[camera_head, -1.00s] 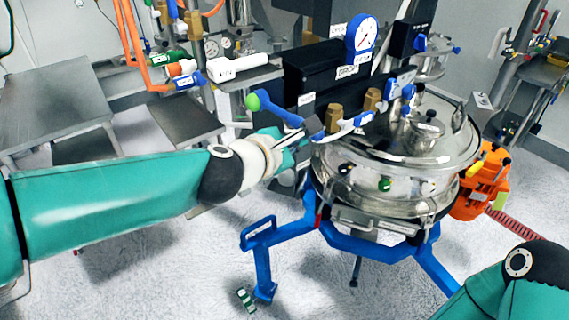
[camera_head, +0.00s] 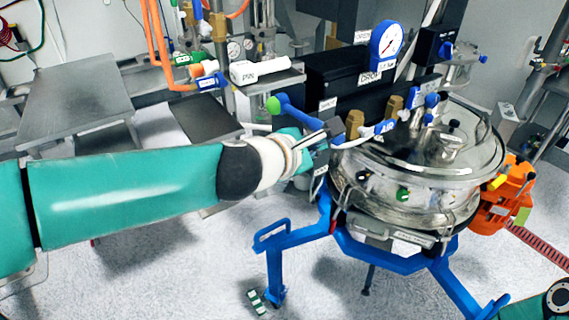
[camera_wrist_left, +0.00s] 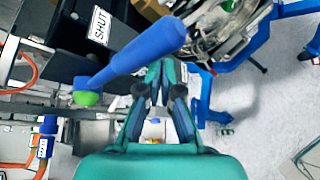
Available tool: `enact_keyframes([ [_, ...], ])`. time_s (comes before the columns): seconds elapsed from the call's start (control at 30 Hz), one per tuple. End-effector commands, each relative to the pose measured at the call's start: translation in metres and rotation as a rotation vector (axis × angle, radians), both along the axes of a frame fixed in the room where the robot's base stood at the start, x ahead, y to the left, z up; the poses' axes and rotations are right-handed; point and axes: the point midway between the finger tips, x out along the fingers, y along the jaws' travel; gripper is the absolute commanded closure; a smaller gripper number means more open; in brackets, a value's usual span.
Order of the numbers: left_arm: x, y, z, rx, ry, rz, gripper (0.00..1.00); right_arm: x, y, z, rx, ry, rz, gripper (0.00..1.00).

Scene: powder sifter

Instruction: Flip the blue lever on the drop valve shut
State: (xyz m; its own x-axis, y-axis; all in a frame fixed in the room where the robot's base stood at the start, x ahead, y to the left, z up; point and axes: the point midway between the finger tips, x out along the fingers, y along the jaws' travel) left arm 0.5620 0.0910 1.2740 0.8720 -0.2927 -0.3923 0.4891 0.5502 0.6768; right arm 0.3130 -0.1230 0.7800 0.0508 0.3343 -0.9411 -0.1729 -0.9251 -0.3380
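My left gripper (camera_head: 318,138) is just below and right of the lever. In the left wrist view its fingertips (camera_wrist_left: 161,72) meet with nothing seen between them; contact with the lever cannot be told. My right gripper is out of view.
A black box labelled DROP (camera_head: 340,75) with a gauge (camera_head: 387,45) stands behind the lever. A SHUT label (camera_wrist_left: 99,25) is beside it. The steel sifter vessel (camera_head: 415,185) on blue legs is to the right.

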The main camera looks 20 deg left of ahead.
Motion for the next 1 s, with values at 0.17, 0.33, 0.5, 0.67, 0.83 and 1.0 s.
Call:
enact_keyframes([
  [0.17, -0.019, 0.007, 0.024, -0.012, -0.03, -0.001, 1.0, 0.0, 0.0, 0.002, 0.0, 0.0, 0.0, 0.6],
  [0.33, -0.044, 0.017, 0.03, -0.011, -0.02, 0.001, 1.0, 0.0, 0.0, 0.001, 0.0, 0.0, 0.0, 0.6],
  [0.5, -0.069, 0.025, 0.036, -0.008, -0.012, 0.002, 1.0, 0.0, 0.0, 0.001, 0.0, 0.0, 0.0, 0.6],
  [0.67, -0.089, 0.032, 0.042, -0.006, -0.005, 0.003, 1.0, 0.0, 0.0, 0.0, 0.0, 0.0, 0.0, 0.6],
  [0.83, -0.098, 0.035, 0.043, -0.003, 0.0, 0.001, 1.0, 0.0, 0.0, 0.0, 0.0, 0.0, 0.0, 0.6],
  [1.0, -0.099, 0.036, 0.043, -0.002, 0.001, 0.0, 1.0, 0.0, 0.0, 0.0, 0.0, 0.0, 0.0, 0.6],
])
